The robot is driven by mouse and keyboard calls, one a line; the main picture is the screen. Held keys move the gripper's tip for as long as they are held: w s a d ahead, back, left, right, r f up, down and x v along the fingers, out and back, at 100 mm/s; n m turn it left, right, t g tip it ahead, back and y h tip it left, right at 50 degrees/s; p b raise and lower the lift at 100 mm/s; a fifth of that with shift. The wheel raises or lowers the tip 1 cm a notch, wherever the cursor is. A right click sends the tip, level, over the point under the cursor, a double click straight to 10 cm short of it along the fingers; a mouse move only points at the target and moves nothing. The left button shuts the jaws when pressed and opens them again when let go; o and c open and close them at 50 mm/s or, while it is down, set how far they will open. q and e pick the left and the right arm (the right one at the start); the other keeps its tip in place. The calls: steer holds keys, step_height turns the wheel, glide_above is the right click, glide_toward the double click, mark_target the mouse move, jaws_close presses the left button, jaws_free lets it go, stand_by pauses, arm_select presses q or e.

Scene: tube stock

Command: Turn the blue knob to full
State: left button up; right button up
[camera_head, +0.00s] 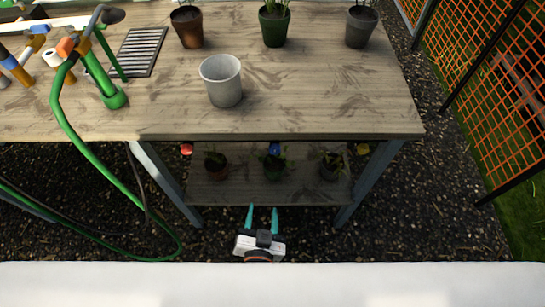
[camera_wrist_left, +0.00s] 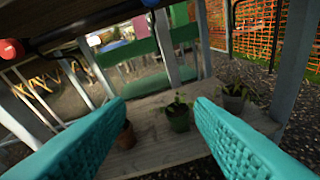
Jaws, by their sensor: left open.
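The blue knob (camera_head: 274,149) is under the front edge of the wooden table, between a red knob (camera_head: 186,149) and a yellow knob (camera_head: 362,149). In the left wrist view, part of the blue knob (camera_wrist_left: 150,2) shows at the top edge, with the red knob (camera_wrist_left: 11,50) at upper left. My left gripper (camera_head: 263,212) has teal fingers spread apart with nothing between them. It is in front of the lower shelf, apart from the blue knob and nearer to me. My right gripper is not in view.
The table top (camera_head: 310,90) carries a pale empty pot (camera_head: 222,82), several plant pots, a metal grate (camera_head: 140,50) and a green hose. Potted plants stand on the lower shelf (camera_head: 242,188) below the knobs. Table legs stand at both sides; an orange mesh fence is at right.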

mark_target(275, 152)
arm_select(q)
step_height(275, 152, up, 9)
steer(key=d+n+t, duration=0.2)
steer(key=d+t, duration=0.1)
steer(key=w+p, duration=0.3)
steer(key=w, duration=0.7)
steer(key=shift+w+r, duration=0.1)
steer(key=shift+w, duration=0.85)
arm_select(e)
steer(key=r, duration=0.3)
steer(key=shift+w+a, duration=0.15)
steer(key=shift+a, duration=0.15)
arm_select(q)
steer(key=c, duration=1)
steer(key=shift+m, duration=0.3)
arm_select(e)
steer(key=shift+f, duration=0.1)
